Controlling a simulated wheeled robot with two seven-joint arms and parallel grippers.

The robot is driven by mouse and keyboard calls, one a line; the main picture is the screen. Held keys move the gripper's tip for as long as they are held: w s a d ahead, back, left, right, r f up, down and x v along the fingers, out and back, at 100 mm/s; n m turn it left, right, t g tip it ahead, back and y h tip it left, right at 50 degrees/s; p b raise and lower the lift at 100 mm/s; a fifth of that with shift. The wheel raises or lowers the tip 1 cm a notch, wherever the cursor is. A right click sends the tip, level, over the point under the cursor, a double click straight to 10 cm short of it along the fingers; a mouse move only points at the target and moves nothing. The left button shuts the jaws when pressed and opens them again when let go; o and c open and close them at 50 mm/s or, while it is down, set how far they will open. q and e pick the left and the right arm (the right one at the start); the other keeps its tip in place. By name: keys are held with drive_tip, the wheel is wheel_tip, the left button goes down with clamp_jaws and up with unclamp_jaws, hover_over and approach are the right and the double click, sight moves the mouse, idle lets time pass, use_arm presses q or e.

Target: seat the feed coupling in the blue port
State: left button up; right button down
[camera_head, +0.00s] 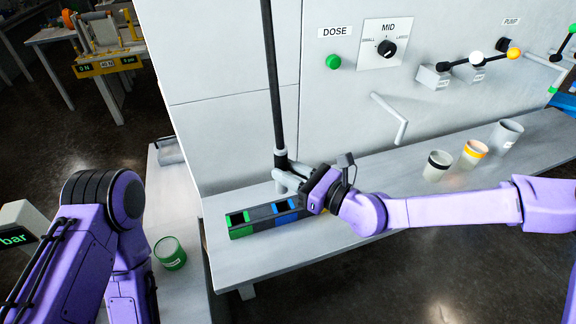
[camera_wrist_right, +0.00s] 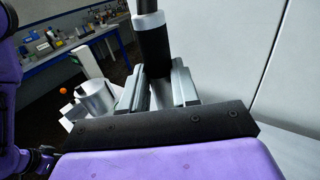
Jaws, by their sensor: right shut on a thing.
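The feed coupling (camera_head: 281,161) is a black cylinder with a pale ring at the lower end of a long dark hose or pipe. My right gripper (camera_head: 284,177) is shut on it and holds it roughly upright. In the right wrist view the coupling (camera_wrist_right: 155,43) stands between the two grey fingers (camera_wrist_right: 157,84). The blue port (camera_head: 285,205) is a dark square opening with a blue surround in a dark block. It appears just below the gripper; the height gap and exact alignment are unclear. My left gripper is out of view.
A green port (camera_head: 237,218) sits left of the blue one; my right gripper covers the block's right end. Several cups, including an orange-banded one (camera_head: 473,153), stand right on the bench. A green cup (camera_head: 170,253) stands at lower left. The panel wall (camera_head: 230,120) rises close behind.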

drive_tip(key=shift+s+r, duration=0.2)
drive_tip(key=shift+d, duration=0.15)
drive_tip(key=b, duration=0.3)
hover_over(290, 210)
wheel_tip(290, 210, down, 5)
drive_tip(key=shift+s+f, duration=0.1)
drive_tip(key=shift+f+b, duration=0.35)
drive_tip(key=shift+b, duration=0.05)
drive_tip(key=shift+r+p, duration=0.1)
drive_tip(key=shift+p, duration=0.4)
idle(0.7)
drive_tip(key=shift+f+b, duration=2)
drive_tip(key=shift+f, duration=0.85)
